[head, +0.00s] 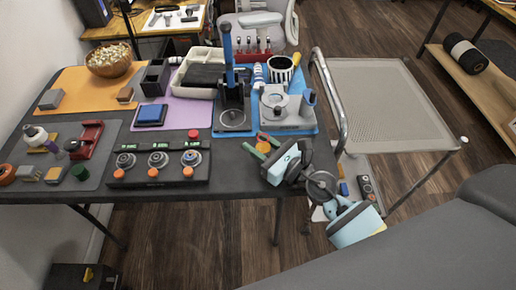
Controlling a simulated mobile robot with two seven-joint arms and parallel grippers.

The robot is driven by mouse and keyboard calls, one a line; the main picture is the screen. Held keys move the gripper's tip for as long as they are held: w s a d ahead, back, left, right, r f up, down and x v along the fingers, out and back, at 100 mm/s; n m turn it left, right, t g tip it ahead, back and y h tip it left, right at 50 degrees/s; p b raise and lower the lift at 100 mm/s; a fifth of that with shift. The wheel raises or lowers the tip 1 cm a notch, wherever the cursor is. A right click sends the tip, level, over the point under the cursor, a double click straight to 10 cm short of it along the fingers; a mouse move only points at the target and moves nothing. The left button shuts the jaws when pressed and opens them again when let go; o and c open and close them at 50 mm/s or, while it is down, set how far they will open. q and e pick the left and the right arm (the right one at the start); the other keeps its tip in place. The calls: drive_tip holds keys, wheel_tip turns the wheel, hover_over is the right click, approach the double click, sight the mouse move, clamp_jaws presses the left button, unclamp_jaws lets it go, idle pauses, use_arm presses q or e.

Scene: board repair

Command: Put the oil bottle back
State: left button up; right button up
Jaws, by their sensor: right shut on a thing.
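My right gripper (266,152) reaches in from the lower right, over the right front part of the dark workbench (235,180). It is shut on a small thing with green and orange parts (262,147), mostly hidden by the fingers. I cannot tell whether this is the oil bottle. A white bottle with a dark top (36,135) stands on the grey mat (98,160) at the left. A small blue-and-white striped thing (258,77) stands at the back, beside a striped cup (280,70). My left gripper is not in view.
A control box with three dials (158,172) sits on the front edge. A black stand with a blue handle (234,110) and a grey fixture on a blue mat (288,110) are behind my gripper. A wooden bowl (108,62) is back left. An empty-topped cart (385,100) stands right.

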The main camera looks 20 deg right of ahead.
drive_tip(key=shift+f, duration=0.75)
drive_tip(key=shift+r, duration=0.15)
drive_tip(key=shift+f+b, duration=0.25)
drive_tip(key=shift+b, duration=0.1)
drive_tip(key=o, duration=1)
drive_tip(key=shift+r, duration=0.15)
drive_tip(key=shift+s+r, duration=0.1)
drive_tip(key=shift+s, duration=0.05)
drive_tip(key=b+v, duration=0.2)
drive_tip(key=v, duration=0.9)
drive_tip(key=shift+s+d, duration=0.2)
drive_tip(key=shift+s, duration=0.15)
